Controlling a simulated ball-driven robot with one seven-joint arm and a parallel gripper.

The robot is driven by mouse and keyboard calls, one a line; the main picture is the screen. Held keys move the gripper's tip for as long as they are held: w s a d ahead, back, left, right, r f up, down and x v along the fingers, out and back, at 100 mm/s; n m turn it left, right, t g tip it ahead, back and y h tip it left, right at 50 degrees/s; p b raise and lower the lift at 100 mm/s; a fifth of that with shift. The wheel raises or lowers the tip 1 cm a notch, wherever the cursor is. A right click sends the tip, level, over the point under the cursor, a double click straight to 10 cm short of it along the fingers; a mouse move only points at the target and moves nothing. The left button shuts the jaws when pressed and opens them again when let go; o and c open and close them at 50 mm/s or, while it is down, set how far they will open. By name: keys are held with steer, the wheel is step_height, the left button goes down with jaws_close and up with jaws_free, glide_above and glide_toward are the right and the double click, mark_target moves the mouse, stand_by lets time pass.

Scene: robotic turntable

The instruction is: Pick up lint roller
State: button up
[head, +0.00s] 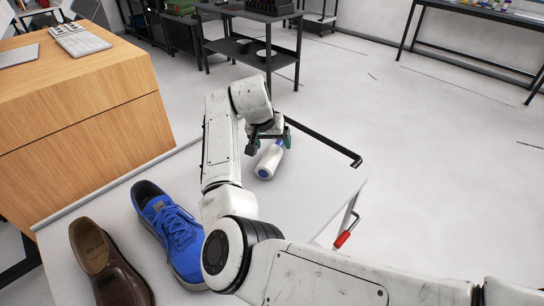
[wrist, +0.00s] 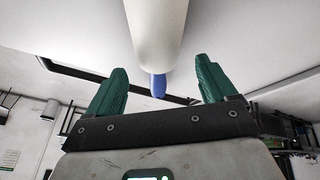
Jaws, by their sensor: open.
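The lint roller (head: 267,163), a white cylinder with blue parts, lies on the white table (head: 318,190) in the head view. In the wrist view the lint roller (wrist: 157,35) comes down from the top middle, its blue end pointing toward the gripper. My gripper (head: 270,142) is at the roller's far end, its dark green fingers spread. In the wrist view the fingers of my gripper (wrist: 160,72) stand apart, one on each side of the roller's blue end, with visible gaps. Whether the fingers are level with the roller is hard to tell.
A blue sneaker (head: 170,232) and a brown leather shoe (head: 105,262) sit on the table at left. A wooden cabinet (head: 95,125) stands beyond them. A black bar (head: 325,145) runs along the table's far right edge, with a red-handled lever (head: 343,238) nearby.

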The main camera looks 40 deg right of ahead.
mark_target(273, 145)
steer(key=x, duration=0.3)
steer(key=shift+f, duration=0.15)
steer(key=c, duration=1.3)
steer(key=shift+o, duration=0.2)
steer(key=shift+r, duration=0.5)
step_height(273, 145, up, 2)
steer(key=shift+r, duration=0.2)
steer(key=s+a+r, duration=0.4)
steer(key=s+r, duration=0.5)
steer(key=s, duration=0.4)
steer(key=shift+s+r+b, duration=0.35)
steer(key=shift+b, duration=0.05)
